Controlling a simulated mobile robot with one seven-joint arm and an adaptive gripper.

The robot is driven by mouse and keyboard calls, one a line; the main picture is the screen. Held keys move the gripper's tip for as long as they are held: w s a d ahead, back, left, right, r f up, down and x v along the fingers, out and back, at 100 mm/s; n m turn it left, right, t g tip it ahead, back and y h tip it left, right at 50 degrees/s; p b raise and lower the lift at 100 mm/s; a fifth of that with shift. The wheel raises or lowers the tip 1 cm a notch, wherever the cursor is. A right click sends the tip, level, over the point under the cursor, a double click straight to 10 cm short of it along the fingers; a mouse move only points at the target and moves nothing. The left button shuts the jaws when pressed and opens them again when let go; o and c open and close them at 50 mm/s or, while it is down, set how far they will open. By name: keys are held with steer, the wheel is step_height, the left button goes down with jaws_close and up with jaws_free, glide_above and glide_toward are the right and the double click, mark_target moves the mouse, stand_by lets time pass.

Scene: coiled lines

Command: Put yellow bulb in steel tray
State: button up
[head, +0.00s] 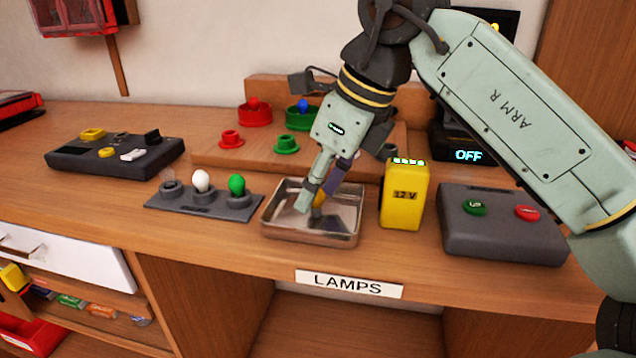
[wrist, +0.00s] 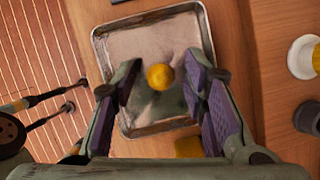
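The steel tray (head: 346,238) is a shallow, shiny rectangular pan near the front of the bench; it also shows in the wrist view (wrist: 100,50). The yellow bulb (wrist: 160,77) appears round from above, over the tray's floor and between my two fingers. In the head view the bulb (head: 318,199) is partly hidden by my fingers. My gripper (head: 322,188) points down into the tray. In the wrist view its purple-padded fingers (wrist: 161,88) are apart, with a visible gap on each side of the bulb. I cannot tell whether the bulb touches the tray floor.
A grey socket strip (head: 205,204) with a white and a green bulb stands left of the tray. A yellow 12 V battery (head: 403,200) stands close on its right, beside a grey button box (head: 500,228). Behind is a wooden board (head: 225,155) with red and green fittings.

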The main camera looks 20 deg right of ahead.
steer(key=v, duration=1.2)
steer(key=shift+p, duration=0.45)
